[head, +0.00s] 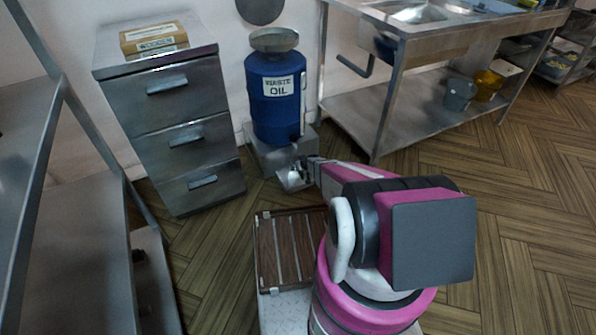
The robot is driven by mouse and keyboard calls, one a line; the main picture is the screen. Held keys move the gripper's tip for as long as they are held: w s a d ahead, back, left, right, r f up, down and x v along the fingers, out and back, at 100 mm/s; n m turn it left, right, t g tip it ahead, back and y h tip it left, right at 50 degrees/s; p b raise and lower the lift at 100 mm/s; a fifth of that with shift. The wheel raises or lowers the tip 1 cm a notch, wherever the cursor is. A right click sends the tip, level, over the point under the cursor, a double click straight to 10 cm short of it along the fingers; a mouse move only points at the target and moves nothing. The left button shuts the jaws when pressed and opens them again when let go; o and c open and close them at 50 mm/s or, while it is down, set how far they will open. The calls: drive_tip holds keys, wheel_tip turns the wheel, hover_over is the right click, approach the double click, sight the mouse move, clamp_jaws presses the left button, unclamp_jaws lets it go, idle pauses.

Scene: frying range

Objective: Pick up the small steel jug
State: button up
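A small shiny steel vessel, which looks like the steel jug (292,179), shows at the front of the low steel block under the blue drum. It is small in the view, and I cannot tell whether it rests on the block or is held above it. My gripper (309,166) is right at its right side, at the end of my pink and white arm, and seems to touch or overlap it. The fingers are too small and partly hidden, so I cannot tell whether they are shut on it.
A blue waste oil drum (275,98) stands on a low steel block (262,152). A steel drawer cabinet (168,100) with a cardboard box (153,40) is to the left. A steel sink table (400,120) is at right. Wooden floor (520,220) is open at right.

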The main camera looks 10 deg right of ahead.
drive_tip(key=x, duration=0.4)
drive_tip(key=shift+w+f, duration=0.15)
drive_tip(key=shift+f, duration=0.05)
drive_tip(key=c, duration=0.8)
drive_tip(key=shift+r, duration=0.15)
